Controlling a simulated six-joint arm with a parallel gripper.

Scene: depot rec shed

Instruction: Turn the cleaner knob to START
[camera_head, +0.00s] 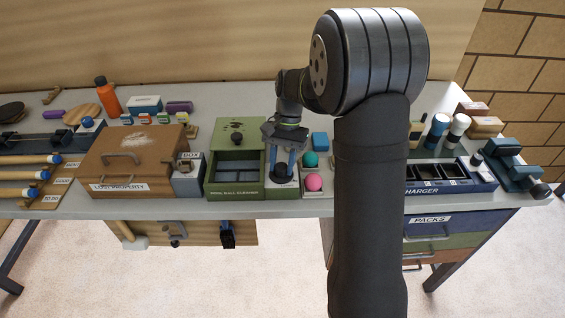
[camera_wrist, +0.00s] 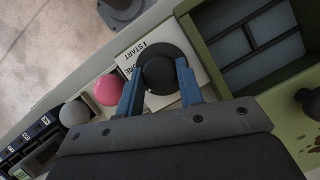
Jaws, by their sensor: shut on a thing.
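The cleaner knob (camera_wrist: 160,73) is a round black dial on a pale panel marked START (camera_wrist: 155,45) in the wrist view. My gripper (camera_head: 284,170) points down over the panel beside the green ping ball cleaner box (camera_head: 236,190). Its two blue fingers (camera_wrist: 158,85) are shut on the knob, one on each side. The knob's own pointer mark cannot be made out. The START lettering shows beyond the knob, and part of another word beside it is partly covered by a finger.
The lost property box (camera_head: 130,165) and a grey box (camera_head: 187,180) stand to the left. The charger (camera_head: 450,176) is right of my arm.

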